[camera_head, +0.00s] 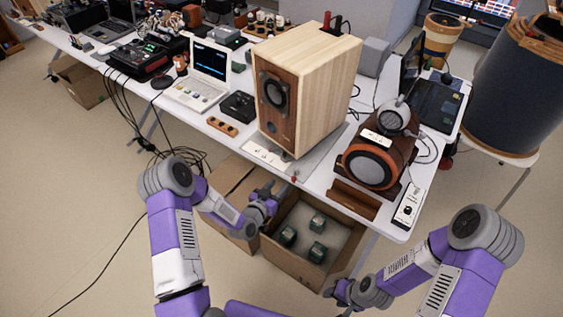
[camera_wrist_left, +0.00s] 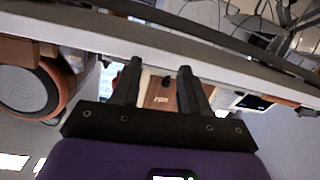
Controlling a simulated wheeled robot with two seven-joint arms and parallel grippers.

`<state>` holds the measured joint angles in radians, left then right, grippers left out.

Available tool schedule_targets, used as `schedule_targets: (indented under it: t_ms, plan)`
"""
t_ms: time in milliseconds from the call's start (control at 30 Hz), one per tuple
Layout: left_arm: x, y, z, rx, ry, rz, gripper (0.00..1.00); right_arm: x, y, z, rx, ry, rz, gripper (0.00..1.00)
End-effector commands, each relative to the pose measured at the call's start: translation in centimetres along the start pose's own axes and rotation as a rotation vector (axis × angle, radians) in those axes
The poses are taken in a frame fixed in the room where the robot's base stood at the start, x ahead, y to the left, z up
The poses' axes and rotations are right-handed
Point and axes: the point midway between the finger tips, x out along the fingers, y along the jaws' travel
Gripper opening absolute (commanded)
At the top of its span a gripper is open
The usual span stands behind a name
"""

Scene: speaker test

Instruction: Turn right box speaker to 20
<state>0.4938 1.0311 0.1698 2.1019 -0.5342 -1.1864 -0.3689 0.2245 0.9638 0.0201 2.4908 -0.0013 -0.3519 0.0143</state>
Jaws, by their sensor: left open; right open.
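A tall pale-wood box speaker (camera_head: 315,85) with a brown front and dark round cones stands on the table. A smaller dark-wood speaker (camera_head: 369,168) with an orange-ringed round grille stands to its right. A white panel with a dark knob (camera_head: 408,205) lies at the table's front right; its marks are too small to read. My left gripper (camera_head: 268,202) is below the table's front edge, above the open carton, apart from both speakers. Its two fingers show spread and empty in the left wrist view (camera_wrist_left: 158,72). My right gripper (camera_head: 338,292) is low, open, right of the carton.
The white table (camera_head: 222,135) runs across, with a laptop (camera_head: 205,78), black box and cables. An open carton (camera_head: 277,262) with several dark green items stands on the floor below. A white strip panel (camera_head: 265,154) lies before the tall speaker. A large dark drum (camera_head: 515,90) stands right.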

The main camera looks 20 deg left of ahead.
Motion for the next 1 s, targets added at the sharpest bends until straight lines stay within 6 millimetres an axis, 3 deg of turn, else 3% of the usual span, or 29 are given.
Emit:
schedule_targets:
  t_ms: [100, 200, 700, 1000]
  plan:
    - [0.6, -1.7, -3.1, 0.071, 0.156, -0.026, 0.45, 0.0, 0.0, 0.0, 0.0, 0.0, 0.0, 0.45]
    - [0.9, -2.3, -4.3, 0.099, 0.215, -0.036, 0.45, 0.1, 0.0, 0.0, 0.0, 0.0, 0.0, 0.45]
    - [7.3, -2.5, -6.0, 0.103, 0.225, -0.037, 0.45, 1.3, 0.5, 0.0, 0.001, -0.001, 0.0, 0.45]
    - [8.0, -2.5, -6.2, 0.102, 0.222, -0.037, 0.45, 1.3, 0.5, 0.0, 0.0, -0.001, 0.0, 0.45]
